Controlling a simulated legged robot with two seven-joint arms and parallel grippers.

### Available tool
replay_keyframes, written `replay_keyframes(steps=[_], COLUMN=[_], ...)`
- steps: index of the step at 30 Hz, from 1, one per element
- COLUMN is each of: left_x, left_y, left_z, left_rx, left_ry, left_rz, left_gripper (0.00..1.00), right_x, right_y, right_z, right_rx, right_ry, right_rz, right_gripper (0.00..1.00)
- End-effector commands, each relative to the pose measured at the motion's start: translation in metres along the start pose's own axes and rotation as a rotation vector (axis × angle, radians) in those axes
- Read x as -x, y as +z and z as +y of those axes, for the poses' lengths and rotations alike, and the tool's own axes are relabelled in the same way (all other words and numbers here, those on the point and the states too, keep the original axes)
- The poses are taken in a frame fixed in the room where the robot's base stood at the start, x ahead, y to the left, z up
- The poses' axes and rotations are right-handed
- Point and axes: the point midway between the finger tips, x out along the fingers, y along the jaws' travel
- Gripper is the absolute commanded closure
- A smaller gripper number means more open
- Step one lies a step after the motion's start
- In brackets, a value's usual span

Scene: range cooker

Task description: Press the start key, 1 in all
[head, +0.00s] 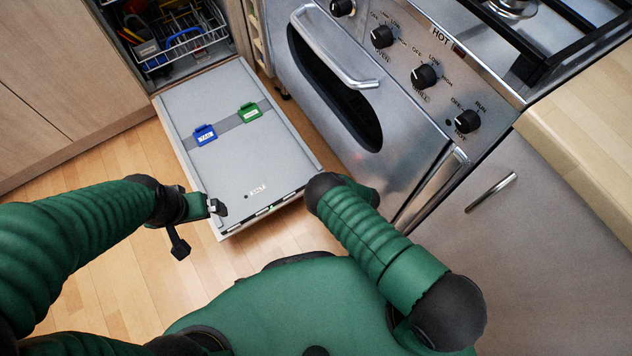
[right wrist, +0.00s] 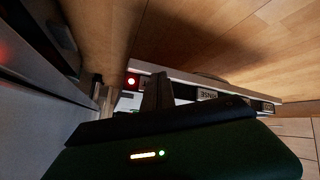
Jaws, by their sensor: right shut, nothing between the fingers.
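The dishwasher door (head: 225,165) hangs open and flat, with a strip of keys (head: 270,208) along its near edge. In the right wrist view this edge strip (right wrist: 240,99) shows a red light (right wrist: 131,81) and a label reading RINSE upside down. I cannot make out which key is start; the fingers cover part of the strip. My right gripper (right wrist: 158,90) is shut and empty, its tips in front of the strip, close to the red light; contact cannot be told. In the head view my right arm hides it. My left gripper (head: 197,227) is open and empty, left of the door's near corner.
Blue (head: 205,135) and green (head: 249,113) clips sit on the door. A loaded rack (head: 185,45) is behind it. The oven (head: 310,75) with its bar handle and knobs stands close on the right. Wooden floor (head: 120,270) is clear on the left.

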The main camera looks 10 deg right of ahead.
Motion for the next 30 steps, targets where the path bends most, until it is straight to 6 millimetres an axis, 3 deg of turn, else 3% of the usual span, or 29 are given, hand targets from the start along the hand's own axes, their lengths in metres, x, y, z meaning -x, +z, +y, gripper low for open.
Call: replay_keyframes(steps=[7, 17, 30], left_x=[0.010, 0.010, 0.031], left_y=[-0.002, -0.002, -0.007], left_z=[0.000, 0.000, 0.000], left_rx=[0.000, 0.000, 0.000], left_ry=[0.000, 0.000, 0.000], left_rz=[0.000, 0.000, 0.000], left_gripper=[0.00, 0.00, 0.00], right_x=[0.011, 0.011, 0.041], right_y=[0.005, 0.008, 0.027], right_z=[-0.006, -0.008, -0.027], right_rx=[-0.001, 0.000, -0.002], right_ry=[0.000, 0.000, 0.000], right_rz=[0.000, 0.000, -0.001], right_gripper=[1.00, 1.00, 1.00])
